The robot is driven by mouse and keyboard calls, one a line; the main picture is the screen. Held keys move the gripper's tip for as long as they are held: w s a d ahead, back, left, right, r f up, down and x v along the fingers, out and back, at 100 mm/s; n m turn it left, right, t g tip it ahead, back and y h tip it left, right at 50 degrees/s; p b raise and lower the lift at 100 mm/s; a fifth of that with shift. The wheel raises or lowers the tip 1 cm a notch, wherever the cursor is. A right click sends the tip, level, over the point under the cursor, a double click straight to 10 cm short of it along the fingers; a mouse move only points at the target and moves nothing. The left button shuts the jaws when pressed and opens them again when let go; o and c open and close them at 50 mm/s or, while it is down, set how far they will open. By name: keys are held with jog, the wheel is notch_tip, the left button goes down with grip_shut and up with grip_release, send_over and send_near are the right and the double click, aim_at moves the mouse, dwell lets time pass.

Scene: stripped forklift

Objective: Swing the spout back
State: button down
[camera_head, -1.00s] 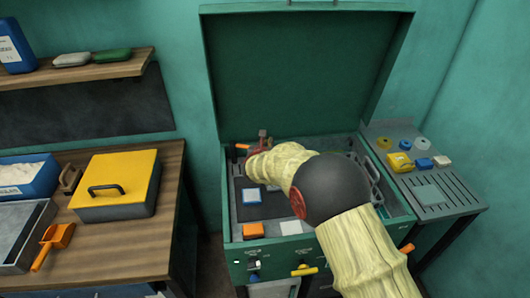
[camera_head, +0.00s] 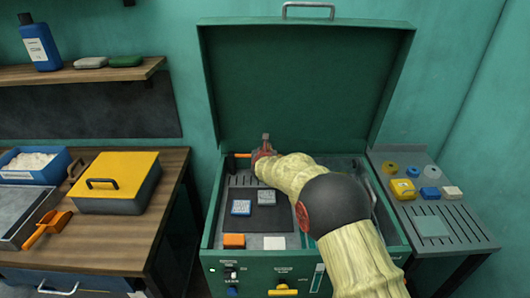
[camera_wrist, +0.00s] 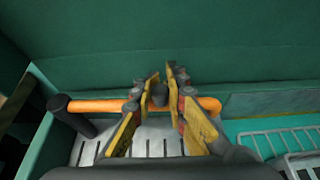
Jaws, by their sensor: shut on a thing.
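The spout (camera_wrist: 95,105) is an orange bar across the back of the open green box. In the wrist view a dark post (camera_wrist: 75,117) stands at its left end, and a short dark knob (camera_wrist: 159,95) rises from the bar. My gripper (camera_wrist: 163,80) has its yellow-padded fingers on either side of this knob, shut on it. In the head view only the left part of the spout (camera_head: 241,156) shows, beside my gripper (camera_head: 264,146). My arm hides the rest.
The raised lid (camera_head: 300,85) stands behind the gripper. A slotted plate lies under the spout, and a wire rack (camera_wrist: 270,140) is to the right. Two small blocks (camera_head: 241,207) (camera_head: 266,197) sit on a dark pad. A side shelf (camera_head: 455,220) flanks the box.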

jog(key=shift+r, duration=0.25)
jog(key=c, duration=2.1)
grip_release()
jog(key=o, duration=0.3)
jog(key=shift+f, duration=0.15)
jog(key=v, duration=1.2)
jog(key=shift+f, duration=0.1)
